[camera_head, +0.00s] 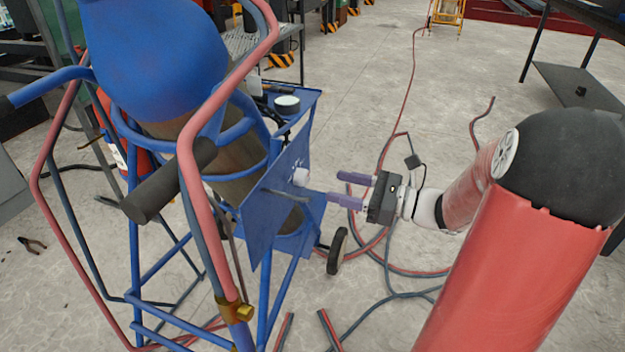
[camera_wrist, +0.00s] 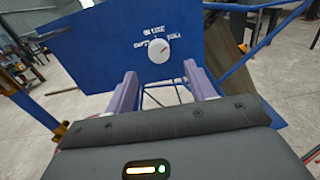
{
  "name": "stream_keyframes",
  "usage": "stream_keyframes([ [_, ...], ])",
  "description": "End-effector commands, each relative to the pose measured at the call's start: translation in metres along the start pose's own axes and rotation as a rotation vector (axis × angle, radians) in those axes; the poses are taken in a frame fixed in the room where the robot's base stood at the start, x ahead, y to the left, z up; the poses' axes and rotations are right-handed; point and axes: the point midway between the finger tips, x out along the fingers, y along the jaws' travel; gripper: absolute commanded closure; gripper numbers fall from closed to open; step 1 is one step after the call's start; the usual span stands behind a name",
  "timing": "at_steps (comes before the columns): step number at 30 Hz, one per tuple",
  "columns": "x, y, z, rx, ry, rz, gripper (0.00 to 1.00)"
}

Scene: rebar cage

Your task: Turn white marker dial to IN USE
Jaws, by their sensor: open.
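The white marker dial (camera_wrist: 159,50) is a round knob on a blue panel (camera_wrist: 95,55). White lettering reads IN USE above it, FULL to its right and what looks like EMPTY to its left. A short mark shows on the knob's face, but I cannot tell for sure which word it points at. In the head view the dial (camera_head: 300,176) stands out from the blue panel (camera_head: 262,222) on the cylinder trolley. My gripper (camera_head: 352,188) is open, its two purple fingers facing the panel. In the wrist view the fingers (camera_wrist: 165,92) lie below the dial, apart from it.
The blue trolley carries a large blue-topped cylinder (camera_head: 160,50). Red and grey hoses (camera_head: 385,262) lie on the floor near my arm. A small shelf (camera_head: 310,95) with a tape-like roll (camera_head: 287,104) is behind the panel.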

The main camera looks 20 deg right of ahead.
Motion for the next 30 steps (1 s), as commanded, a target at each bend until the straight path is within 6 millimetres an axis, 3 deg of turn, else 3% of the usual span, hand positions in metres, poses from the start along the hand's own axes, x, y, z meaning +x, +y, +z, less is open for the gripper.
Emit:
stream_keyframes([
  [6,0.037,0.002,-0.001,-0.002,0.003,0.006,0.45],
  [12,0.061,0.002,-0.001,-0.003,0.004,0.004,0.45],
  [23,0.068,0.002,-0.001,-0.004,0.006,0.004,0.45],
  [30,0.068,0.002,-0.001,-0.004,0.006,0.004,0.75],
])
